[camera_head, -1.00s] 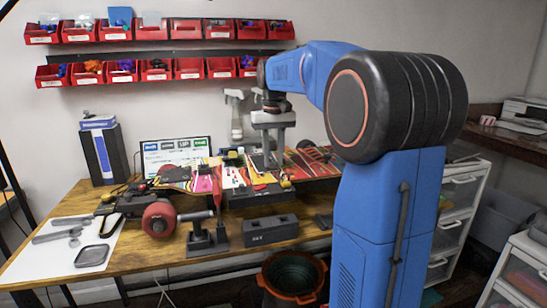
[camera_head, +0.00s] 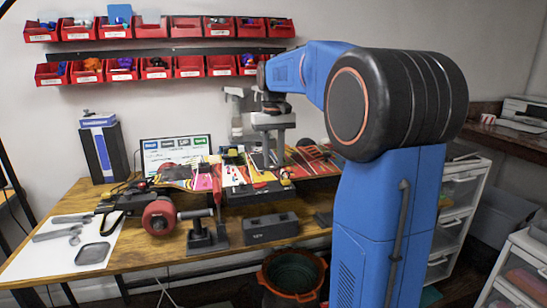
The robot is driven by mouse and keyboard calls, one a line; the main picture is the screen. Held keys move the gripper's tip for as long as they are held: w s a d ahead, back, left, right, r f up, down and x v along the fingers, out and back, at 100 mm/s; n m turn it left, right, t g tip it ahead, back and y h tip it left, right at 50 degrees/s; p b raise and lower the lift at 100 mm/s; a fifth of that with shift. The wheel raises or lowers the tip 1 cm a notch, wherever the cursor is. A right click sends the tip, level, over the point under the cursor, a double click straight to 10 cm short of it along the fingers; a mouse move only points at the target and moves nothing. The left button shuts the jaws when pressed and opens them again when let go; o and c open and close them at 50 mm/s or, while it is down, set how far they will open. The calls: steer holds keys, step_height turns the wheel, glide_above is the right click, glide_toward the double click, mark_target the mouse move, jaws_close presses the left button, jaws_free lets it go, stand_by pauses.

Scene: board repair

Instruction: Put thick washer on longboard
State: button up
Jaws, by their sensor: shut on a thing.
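The longboard (camera_head: 318,163) lies across the workbench with its colourful patterned deck, raised on supports. My gripper (camera_head: 266,163) points down at the middle of the longboard, its fingertips at or just above the deck. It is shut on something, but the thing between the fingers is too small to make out. I cannot pick out the thick washer in this view. A red wheel (camera_head: 160,217) on an axle is at the front left of the board.
A dark block (camera_head: 270,229) and a small stand (camera_head: 207,238) are at the bench's front edge. A white mat (camera_head: 62,250) with tools lies left. Red bins (camera_head: 189,67) line the wall. An orange-rimmed bucket (camera_head: 291,277) stands below.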

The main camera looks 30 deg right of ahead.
steer(key=shift+f, duration=0.15)
steer(key=o, duration=1)
steer(key=shift+c, duration=0.2)
steer(key=shift+c, duration=0.9)
step_height(320, 180, up, 8)
steer(key=shift+f, duration=0.25)
